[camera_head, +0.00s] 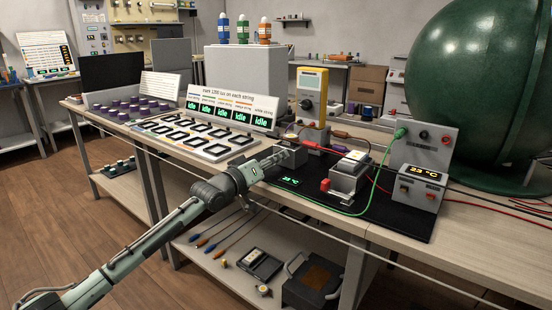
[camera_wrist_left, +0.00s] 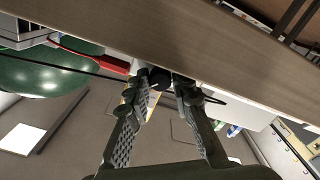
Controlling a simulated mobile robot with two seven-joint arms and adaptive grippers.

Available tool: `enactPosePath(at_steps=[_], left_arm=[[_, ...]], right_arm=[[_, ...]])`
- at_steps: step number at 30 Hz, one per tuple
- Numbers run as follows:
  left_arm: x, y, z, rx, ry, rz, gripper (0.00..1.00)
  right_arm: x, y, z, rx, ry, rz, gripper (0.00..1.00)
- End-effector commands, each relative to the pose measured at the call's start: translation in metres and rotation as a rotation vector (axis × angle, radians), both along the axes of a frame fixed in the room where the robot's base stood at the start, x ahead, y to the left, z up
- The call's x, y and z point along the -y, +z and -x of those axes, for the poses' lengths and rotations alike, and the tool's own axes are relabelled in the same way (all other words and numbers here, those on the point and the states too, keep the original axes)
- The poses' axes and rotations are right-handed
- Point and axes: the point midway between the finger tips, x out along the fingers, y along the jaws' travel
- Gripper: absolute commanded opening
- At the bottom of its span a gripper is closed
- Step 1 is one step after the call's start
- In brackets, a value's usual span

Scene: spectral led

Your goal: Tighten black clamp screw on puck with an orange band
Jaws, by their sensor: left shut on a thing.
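The knob lies between the fingertips, close under the bench edge. In the head view the gripper and arm hide the knob. I cannot make out a puck with an orange band at the block. My right gripper is in neither view.
A yellow meter (camera_head: 311,92) stands behind. Purple pucks (camera_head: 124,116) stand farther left.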

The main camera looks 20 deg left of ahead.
Motion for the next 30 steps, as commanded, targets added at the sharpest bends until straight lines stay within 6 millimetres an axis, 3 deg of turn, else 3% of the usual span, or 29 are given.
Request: enactPosePath(at_steps=[23,24,28,30], left_arm=[[-0.0009,-0.0006,-0.0001,0.035,0.002,-0.101,0.0],[-0.0009,-0.0006,-0.0001,0.035,0.002,-0.101,0.24],[-0.0008,-0.0006,-0.0001,0.036,0.001,-0.1,0.4],[-0.0007,-0.0004,0.0,0.036,0.001,-0.1,0.43]], right_arm=[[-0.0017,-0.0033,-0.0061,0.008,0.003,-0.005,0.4],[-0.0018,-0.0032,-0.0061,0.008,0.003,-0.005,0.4],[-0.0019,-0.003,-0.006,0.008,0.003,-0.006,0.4],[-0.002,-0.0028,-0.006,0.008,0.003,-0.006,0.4]])
